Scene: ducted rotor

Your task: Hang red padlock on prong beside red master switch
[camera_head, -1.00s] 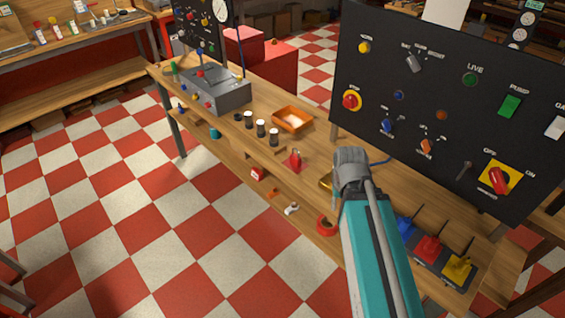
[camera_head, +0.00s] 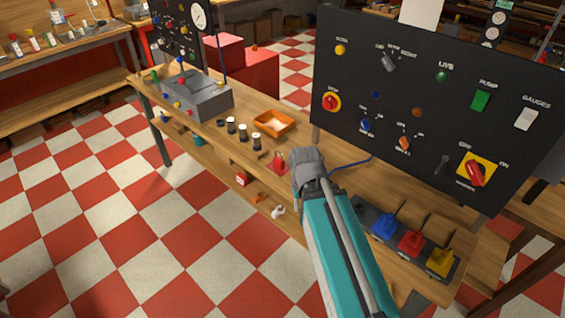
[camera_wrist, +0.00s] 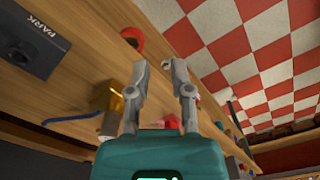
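The red padlock (camera_head: 280,162) stands on the wooden bench, just left of my gripper (camera_head: 303,162) in the head view. In the wrist view a red piece (camera_wrist: 172,122), probably this padlock, shows between and behind my fingers, partly hidden. My gripper (camera_wrist: 159,62) is open, its two grey fingers apart with nothing between their tips. The red master switch (camera_head: 476,173) sits on a yellow plate at the lower right of the black panel. A short grey prong (camera_head: 443,164) sticks out of the panel just left of it.
A brass object (camera_wrist: 110,100) lies near my gripper in the wrist view. A red ring (camera_wrist: 132,38) is close by. An orange tray (camera_head: 274,123) and dark jars (camera_head: 243,132) stand left on the bench.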

